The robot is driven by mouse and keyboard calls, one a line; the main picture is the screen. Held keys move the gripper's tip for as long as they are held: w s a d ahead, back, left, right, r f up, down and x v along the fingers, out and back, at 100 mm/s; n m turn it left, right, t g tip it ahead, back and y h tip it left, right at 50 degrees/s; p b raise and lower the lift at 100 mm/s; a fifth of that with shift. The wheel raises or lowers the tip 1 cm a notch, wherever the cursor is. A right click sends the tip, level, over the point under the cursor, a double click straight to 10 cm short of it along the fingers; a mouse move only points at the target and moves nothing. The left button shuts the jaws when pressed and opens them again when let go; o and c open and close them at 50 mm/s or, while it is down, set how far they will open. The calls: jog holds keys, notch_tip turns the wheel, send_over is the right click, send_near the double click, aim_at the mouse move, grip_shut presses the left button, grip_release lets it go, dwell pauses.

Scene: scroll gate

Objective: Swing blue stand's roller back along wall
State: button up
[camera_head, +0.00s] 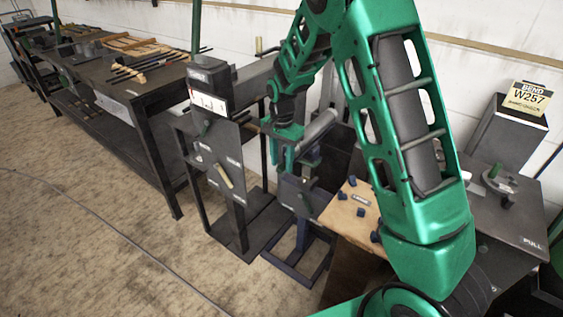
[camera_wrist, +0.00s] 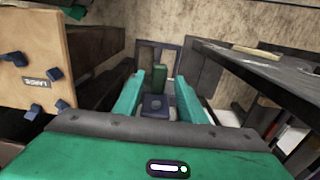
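The blue stand (camera_head: 292,262) is a dark blue frame on the floor in the middle of the head view, with a dark panel above its base. A grey roller (camera_head: 319,128) lies slanted near its top, just right of my gripper. My gripper (camera_head: 283,160) points down at the stand's upper part. In the wrist view my gripper (camera_wrist: 160,84) has its two teal fingers spread apart. A dark blue block (camera_wrist: 157,106) and a dark green upright piece (camera_wrist: 159,77) show between them. I cannot tell whether the fingers touch the green piece. My arm hides part of the stand.
A dark grey stand (camera_head: 222,165) with a small yellow handle stands just left. A long workbench (camera_head: 155,90) with tools runs along the wall. A wooden panel with blue knobs (camera_head: 348,222) and a dark bench (camera_head: 515,215) are at right. Open floor lies front left.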

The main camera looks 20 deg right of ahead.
jog(key=shift+f, duration=0.1)
grip_shut()
jog(key=shift+d, duration=0.1)
jog(key=w+a+m, duration=0.3)
jog(key=w+m, duration=0.6)
jog(key=w, duration=0.5)
jog(key=shift+w+a, duration=0.3)
jog(key=shift+a, duration=0.1)
grip_release()
